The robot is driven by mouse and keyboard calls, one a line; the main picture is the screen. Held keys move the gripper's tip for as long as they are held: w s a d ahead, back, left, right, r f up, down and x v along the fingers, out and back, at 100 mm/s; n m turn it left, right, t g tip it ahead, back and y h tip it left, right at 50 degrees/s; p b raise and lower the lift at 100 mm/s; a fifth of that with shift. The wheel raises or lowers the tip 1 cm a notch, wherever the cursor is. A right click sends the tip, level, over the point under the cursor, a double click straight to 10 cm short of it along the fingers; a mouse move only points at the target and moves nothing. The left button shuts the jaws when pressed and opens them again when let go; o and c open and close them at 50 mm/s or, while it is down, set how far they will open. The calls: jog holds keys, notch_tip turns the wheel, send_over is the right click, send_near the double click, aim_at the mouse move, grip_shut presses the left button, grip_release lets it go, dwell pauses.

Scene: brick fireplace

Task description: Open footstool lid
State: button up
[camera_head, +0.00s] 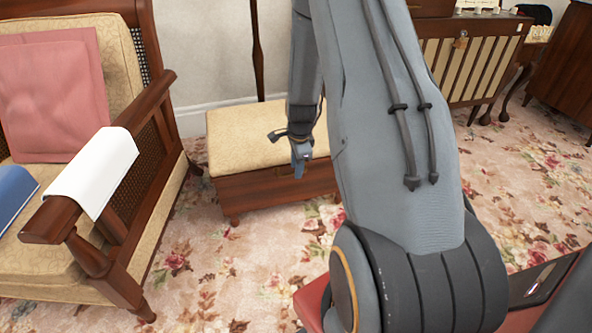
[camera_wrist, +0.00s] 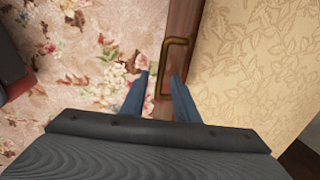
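The footstool (camera_head: 262,190) is a dark wooden box on short legs with a cream padded lid (camera_head: 240,135). The lid lies flat and shut on the box. My gripper (camera_head: 299,172) is in front of the footstool's front face, near the lid's front edge. In the wrist view my gripper (camera_wrist: 162,82) is open, with its two blue fingers apart. A brass handle (camera_wrist: 174,68) on the wooden front (camera_wrist: 183,28) shows between and just beyond the fingertips. I cannot tell whether a finger touches it. The cream lid (camera_wrist: 255,65) fills the right of the wrist view.
A wooden armchair (camera_head: 150,190) with a pink cushion (camera_head: 55,95), a white cloth (camera_head: 95,172) and a blue item (camera_head: 14,195) stands at the left. A slatted cabinet (camera_head: 468,65) is at the back right. Floral carpet (camera_head: 235,275) is clear before the footstool.

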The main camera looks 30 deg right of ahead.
jog(key=shift+f, duration=0.25)
grip_shut()
